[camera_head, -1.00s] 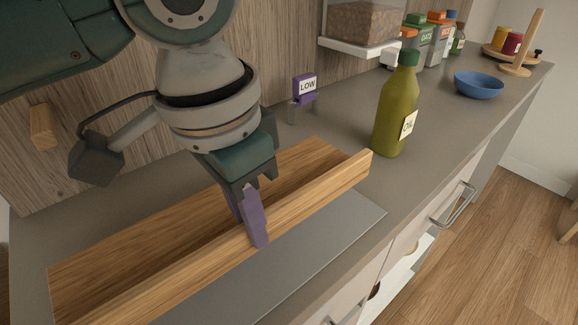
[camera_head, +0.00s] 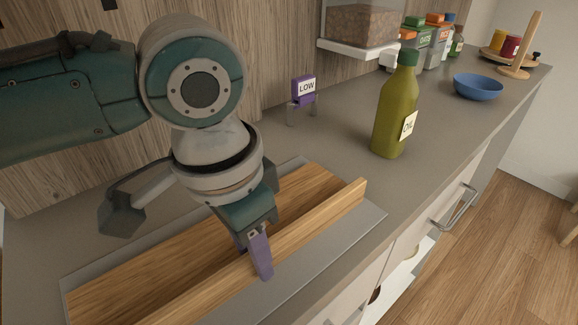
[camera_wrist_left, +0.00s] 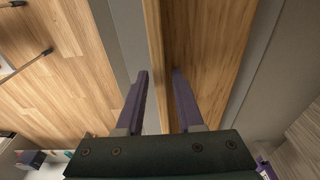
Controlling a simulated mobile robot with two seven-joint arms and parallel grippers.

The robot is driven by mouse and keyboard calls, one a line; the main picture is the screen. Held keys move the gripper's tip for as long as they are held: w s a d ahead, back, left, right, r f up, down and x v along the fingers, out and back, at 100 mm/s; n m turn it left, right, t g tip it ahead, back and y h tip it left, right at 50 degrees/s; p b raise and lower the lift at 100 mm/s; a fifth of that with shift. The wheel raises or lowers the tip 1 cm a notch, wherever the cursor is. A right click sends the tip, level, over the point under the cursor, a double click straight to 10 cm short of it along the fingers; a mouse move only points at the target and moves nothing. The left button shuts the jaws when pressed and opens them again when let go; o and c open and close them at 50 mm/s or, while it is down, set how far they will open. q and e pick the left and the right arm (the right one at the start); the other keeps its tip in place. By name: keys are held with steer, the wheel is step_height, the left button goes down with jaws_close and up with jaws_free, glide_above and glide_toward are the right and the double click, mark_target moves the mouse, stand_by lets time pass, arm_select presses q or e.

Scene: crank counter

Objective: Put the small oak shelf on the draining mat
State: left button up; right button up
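The small oak shelf (camera_head: 190,238), a board with a raised lip along its front, lies over the grey draining mat (camera_head: 368,214). Mat shows along its front, right end and back edge. My left gripper (camera_head: 253,258) is above the lip, fingers pointing down, with one purple finger on each side of it. In the left wrist view the lip (camera_wrist_left: 153,40) runs between the fingers (camera_wrist_left: 160,85), and a gap shows beside the left finger, so the gripper looks open around it. Part of the shelf is hidden behind my wrist. My right gripper is not in view.
A green oil bottle (camera_head: 394,112) stands just beyond the shelf's right end. A purple "LOW" sign (camera_head: 304,88) stands near the wall. A blue bowl (camera_head: 478,87) and several jars are farther along the counter. The counter's front edge drops to drawers.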

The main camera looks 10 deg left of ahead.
arm_select(q)
steer(key=shift+o, duration=0.6)
steer(key=shift+r, duration=0.1)
